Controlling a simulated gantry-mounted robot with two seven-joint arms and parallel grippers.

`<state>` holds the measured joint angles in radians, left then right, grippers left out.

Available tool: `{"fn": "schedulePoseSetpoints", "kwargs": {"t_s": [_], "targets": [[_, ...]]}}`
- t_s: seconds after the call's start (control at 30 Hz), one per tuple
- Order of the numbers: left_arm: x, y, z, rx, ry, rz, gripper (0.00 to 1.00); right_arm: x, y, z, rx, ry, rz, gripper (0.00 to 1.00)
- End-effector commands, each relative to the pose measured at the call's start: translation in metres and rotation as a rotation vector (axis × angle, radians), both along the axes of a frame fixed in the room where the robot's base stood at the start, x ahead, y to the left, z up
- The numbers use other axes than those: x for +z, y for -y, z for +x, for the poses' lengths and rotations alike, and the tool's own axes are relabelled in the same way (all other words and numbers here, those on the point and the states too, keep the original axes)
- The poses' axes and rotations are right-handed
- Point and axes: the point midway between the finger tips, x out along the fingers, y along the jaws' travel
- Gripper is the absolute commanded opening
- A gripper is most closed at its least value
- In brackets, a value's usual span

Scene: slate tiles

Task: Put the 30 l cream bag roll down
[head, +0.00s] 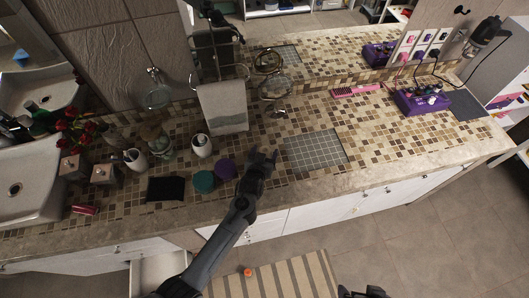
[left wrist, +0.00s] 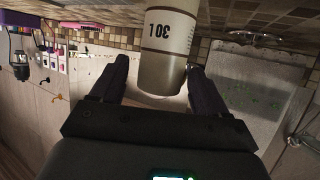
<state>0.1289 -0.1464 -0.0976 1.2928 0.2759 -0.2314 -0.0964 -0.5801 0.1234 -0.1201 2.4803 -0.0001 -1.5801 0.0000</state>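The cream bag roll (left wrist: 168,45) fills the space between my left fingers in the left wrist view. Its brown band and its "30 l" print appear upside down there. My left gripper (left wrist: 158,68) has its fingers spread on both sides of it. A gap shows at the left finger, while the roll's edge meets the right finger in the picture; I cannot tell whether they touch. In the head view my left gripper (head: 263,155) is over the tiled counter (head: 390,145), and I cannot make out the roll there. My right gripper (head: 365,292) barely shows at the bottom edge.
A grey gridded patch (head: 318,150) lies right of my left gripper. A teal roll (head: 204,181), a purple roll (head: 224,169), a black cloth (head: 166,189) and a cup (head: 202,146) stand left. A towel (head: 223,107) hangs behind. The counter's right part has free room before the purple box (head: 421,101).

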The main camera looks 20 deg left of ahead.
Motion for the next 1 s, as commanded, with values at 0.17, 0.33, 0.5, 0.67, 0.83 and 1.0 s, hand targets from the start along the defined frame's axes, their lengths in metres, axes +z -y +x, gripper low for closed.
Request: {"fn": "schedulePoseSetpoints", "kwargs": {"t_s": [0.17, 0.33, 0.5, 0.67, 0.83, 1.0], "targets": [[0.000, 0.000, 0.000, 0.000, 0.000, 0.000, 0.75, 0.000, -0.001, 0.000, -0.003, 0.000, 0.004, 1.00], [0.004, 0.000, -0.002, 0.000, 0.000, 0.000, 0.75, 0.003, -0.002, 0.000, -0.005, 0.001, 0.008, 1.00], [0.008, 0.003, -0.017, -0.001, -0.002, -0.001, 0.75, 0.004, -0.002, 0.001, -0.005, 0.001, 0.007, 1.00], [0.018, 0.005, -0.041, 0.000, -0.001, -0.001, 0.75, 0.006, -0.002, 0.001, -0.005, 0.001, 0.007, 1.00], [0.030, 0.009, -0.069, -0.001, -0.001, -0.001, 0.75, 0.007, -0.001, 0.000, -0.003, 0.000, 0.004, 1.00], [0.040, 0.011, -0.092, 0.000, -0.001, -0.001, 0.75, 0.007, 0.000, 0.000, 0.001, 0.000, -0.001, 1.00]]}}
